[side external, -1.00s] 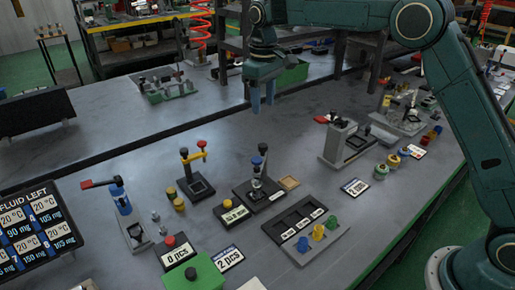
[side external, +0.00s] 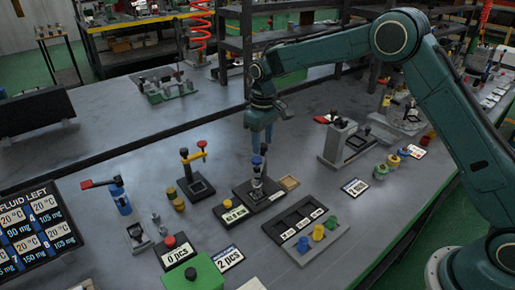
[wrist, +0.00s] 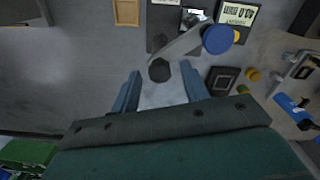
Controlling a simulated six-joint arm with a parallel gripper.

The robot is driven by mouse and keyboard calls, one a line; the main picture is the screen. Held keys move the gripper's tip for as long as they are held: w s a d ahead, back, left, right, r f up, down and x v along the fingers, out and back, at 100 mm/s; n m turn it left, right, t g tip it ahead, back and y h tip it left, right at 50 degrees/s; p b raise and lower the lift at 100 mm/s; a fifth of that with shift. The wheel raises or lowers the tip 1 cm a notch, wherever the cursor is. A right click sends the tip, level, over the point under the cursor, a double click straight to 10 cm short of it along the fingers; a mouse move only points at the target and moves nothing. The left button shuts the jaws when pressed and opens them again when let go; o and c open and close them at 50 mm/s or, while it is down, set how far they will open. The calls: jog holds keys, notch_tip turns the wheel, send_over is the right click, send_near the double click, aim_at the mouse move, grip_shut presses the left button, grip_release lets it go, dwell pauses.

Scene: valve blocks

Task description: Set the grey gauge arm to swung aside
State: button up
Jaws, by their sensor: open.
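The gauge fixture has a black base (side external: 270,200) with a silver part on it. In the wrist view, the grey gauge arm (wrist: 184,46) runs slantwise from a dark post top (wrist: 159,70) to a round blue knob (wrist: 217,39). It reaches over the black base, beside the silver part (wrist: 193,18). The blue knob (side external: 257,160) also shows in the side view. My gripper (side external: 262,149) points down just above and behind the knob there. In the wrist view its open fingers (wrist: 161,76) stand either side of the dark post top. No contact is visible.
A post with a yellow arm (side external: 193,157) stands left of the fixture. A small wooden tray (side external: 289,183) lies at its right. A grey tray with coloured pegs (side external: 318,233) is in front. A grey block stand (side external: 340,140) is farther right.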

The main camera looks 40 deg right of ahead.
jog(key=shift+f, duration=0.2)
grip_shut()
